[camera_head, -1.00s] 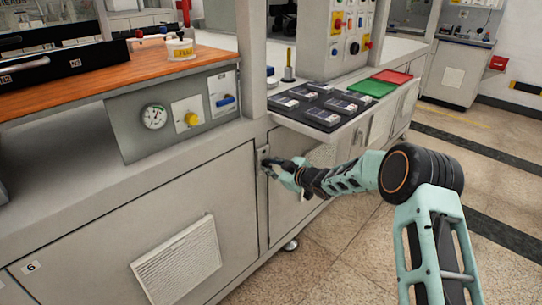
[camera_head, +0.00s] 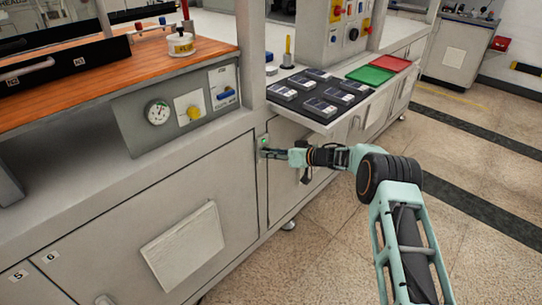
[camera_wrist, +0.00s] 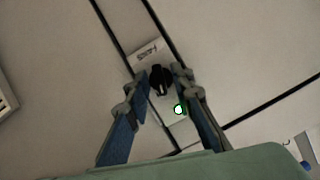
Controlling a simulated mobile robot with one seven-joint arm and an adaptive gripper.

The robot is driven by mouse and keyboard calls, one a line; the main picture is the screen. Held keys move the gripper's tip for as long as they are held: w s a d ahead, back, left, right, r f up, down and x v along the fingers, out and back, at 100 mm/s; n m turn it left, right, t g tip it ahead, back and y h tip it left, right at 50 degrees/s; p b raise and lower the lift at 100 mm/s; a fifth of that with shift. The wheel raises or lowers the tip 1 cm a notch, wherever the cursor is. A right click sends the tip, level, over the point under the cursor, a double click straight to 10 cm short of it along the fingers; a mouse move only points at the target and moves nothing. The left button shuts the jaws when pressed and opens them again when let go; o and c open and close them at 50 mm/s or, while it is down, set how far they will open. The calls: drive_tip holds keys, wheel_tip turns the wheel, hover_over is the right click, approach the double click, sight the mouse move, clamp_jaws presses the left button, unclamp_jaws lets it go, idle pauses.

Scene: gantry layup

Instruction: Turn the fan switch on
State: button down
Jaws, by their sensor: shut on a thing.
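The fan switch is a narrow pale plate (camera_wrist: 150,50) with a black knob (camera_wrist: 160,82), set on a slim post between two cabinet panels. Its short label appears upside down in the wrist view. A small lamp (camera_wrist: 179,109) on the plate shines white with a green rim. The lit green lamp and plate (camera_head: 263,142) also show in the head view. My gripper (camera_wrist: 162,77) has one blue-grey finger on each side of the knob and is shut on it. In the head view my gripper (camera_head: 268,153) reaches the plate from the right, hiding the knob.
A ledge with a black tray of grey blocks (camera_head: 320,95), a green mat (camera_head: 371,88) and a red mat (camera_head: 391,65) juts out above my arm. A gauge panel (camera_head: 158,112) is at upper left. Floor at right is clear.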

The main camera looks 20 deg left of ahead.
drive_tip(key=m+g+y+b, duration=0.1)
drive_tip(key=m+b, duration=0.1)
drive_tip(key=b, duration=0.1)
drive_tip(key=m+g+b, duration=0.1)
drive_tip(key=m+b, duration=0.1)
drive_tip(key=b, duration=0.1)
drive_tip(key=shift+w+d+f+y, duration=0.1)
drive_tip(key=shift+f+y, duration=0.2)
drive_tip(key=shift+y, duration=0.1)
drive_tip(key=shift+r, duration=0.15)
drive_tip(key=c, duration=2.1)
unclamp_jaws()
drive_tip(key=v, duration=1.2)
drive_tip(key=shift+w, duration=0.1)
